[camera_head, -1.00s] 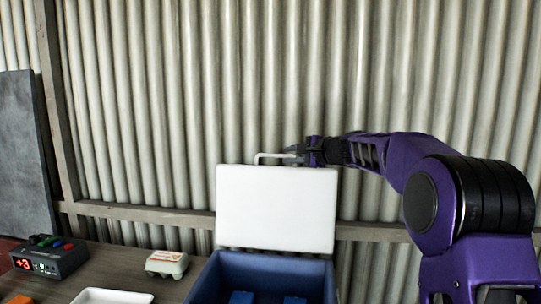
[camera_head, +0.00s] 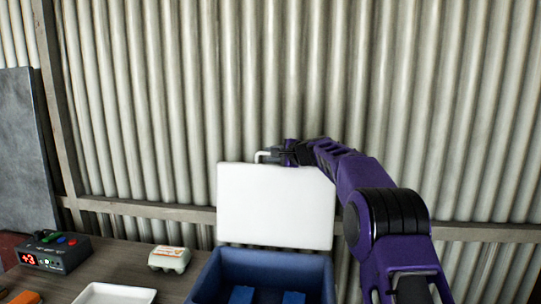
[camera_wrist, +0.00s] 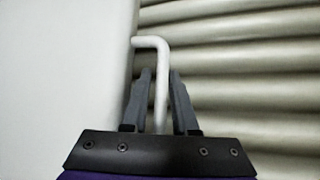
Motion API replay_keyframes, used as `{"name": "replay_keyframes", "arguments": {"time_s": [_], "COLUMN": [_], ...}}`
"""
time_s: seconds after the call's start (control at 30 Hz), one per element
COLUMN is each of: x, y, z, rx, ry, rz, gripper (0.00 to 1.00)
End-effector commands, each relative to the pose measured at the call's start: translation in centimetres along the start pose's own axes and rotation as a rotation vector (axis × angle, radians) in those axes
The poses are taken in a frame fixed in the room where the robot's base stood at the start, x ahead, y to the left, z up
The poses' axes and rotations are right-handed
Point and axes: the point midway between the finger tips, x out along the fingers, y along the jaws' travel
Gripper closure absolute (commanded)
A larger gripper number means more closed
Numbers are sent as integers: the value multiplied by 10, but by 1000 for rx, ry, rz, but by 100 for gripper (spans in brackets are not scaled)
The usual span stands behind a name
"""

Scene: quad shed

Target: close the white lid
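The white lid (camera_head: 275,207) stands upright, open, at the back of the blue box (camera_head: 272,265). A thin white bent handle (camera_head: 262,154) sticks out at the lid's top edge. My gripper (camera_head: 277,154) is at the handle, behind the lid's top edge. In the wrist view the lid (camera_wrist: 60,75) fills the left side. The handle (camera_wrist: 158,60) runs down between the two grey fingers of my gripper (camera_wrist: 160,77). The fingers are apart, with a visible gap on each side of the handle.
Blue pieces (camera_head: 240,295) lie in the box. A corrugated metal wall (camera_head: 250,80) stands close behind.

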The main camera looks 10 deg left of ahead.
Motion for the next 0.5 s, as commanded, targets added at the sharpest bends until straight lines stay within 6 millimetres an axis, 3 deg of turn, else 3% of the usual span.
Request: {"name": "replay_keyframes", "arguments": {"time_s": [0.03, 0.2, 0.5], "x": [0, 0, 0], "y": [0, 0, 0], "z": [0, 0, 0], "rx": [0, 0, 0], "ry": [0, 0, 0], "rz": [0, 0, 0], "gripper": [73, 100, 100]}}
